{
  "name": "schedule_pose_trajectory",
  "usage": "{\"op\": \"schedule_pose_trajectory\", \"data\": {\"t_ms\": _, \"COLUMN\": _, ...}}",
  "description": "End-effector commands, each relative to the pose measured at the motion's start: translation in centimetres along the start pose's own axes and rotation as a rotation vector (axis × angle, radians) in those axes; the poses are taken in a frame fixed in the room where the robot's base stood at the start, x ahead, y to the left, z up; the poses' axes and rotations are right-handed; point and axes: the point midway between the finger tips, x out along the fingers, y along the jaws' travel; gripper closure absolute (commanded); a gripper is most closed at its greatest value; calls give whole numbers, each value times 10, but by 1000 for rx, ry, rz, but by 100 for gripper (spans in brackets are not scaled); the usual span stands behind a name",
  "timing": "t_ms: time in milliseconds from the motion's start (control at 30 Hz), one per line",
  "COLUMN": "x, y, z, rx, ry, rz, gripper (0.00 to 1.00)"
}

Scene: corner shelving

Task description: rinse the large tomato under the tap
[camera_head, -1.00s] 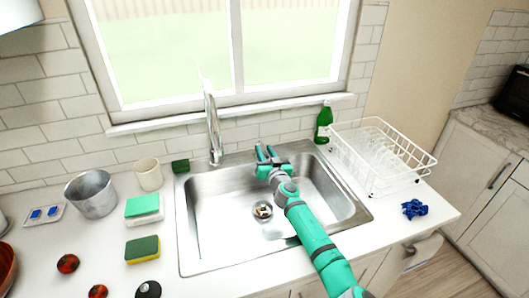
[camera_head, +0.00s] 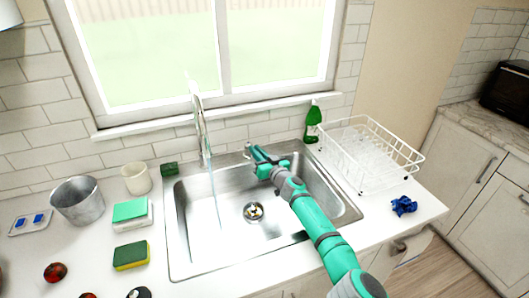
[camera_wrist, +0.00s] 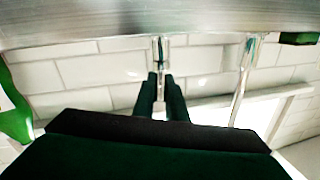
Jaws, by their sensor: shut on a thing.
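The tap (camera_head: 201,125) stands behind the sink (camera_head: 178,235), and a thin stream of water falls from it into the basin. My gripper (camera_head: 250,150) is at the back edge of the sink, right of the tap. In the wrist view its fingers (camera_wrist: 163,82) are close together on a small metal tap handle (camera_wrist: 160,50); the tap's spout (camera_wrist: 243,80) is apart to the right. Two red tomatoes lie on the counter at lower left: one (camera_head: 55,272) whole in view, the other (camera_head: 88,295) cut by the frame edge. I cannot tell which is larger.
A metal bucket (camera_head: 77,202), a cup (camera_head: 137,179) and sponges (camera_head: 131,255) stand left of the sink. A green bottle (camera_head: 312,125) and a white dish rack (camera_head: 370,180) stand to the right. A blue crumpled thing (camera_head: 404,205) lies before the rack. The basin is free.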

Motion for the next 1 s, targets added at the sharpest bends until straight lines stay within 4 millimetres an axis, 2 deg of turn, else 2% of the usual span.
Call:
{"op": "schedule_pose_trajectory", "data": {"t_ms": 300, "x": 3, "y": -5, "z": 3, "rx": 2, "ry": -3, "rz": -8, "gripper": 100}}
{"op": "schedule_pose_trajectory", "data": {"t_ms": 333, "x": 3, "y": -5, "z": 3, "rx": 2, "ry": -3, "rz": -8, "gripper": 84}}
{"op": "schedule_pose_trajectory", "data": {"t_ms": 400, "x": 3, "y": -6, "z": 3, "rx": 2, "ry": -3, "rz": -9, "gripper": 70}}
{"op": "schedule_pose_trajectory", "data": {"t_ms": 767, "x": 2, "y": -8, "z": 2, "rx": 1, "ry": -3, "rz": -12, "gripper": 70}}
{"op": "schedule_pose_trajectory", "data": {"t_ms": 1000, "x": -22, "y": -7, "z": 2, "rx": 2, "ry": -2, "rz": -12, "gripper": 70}}
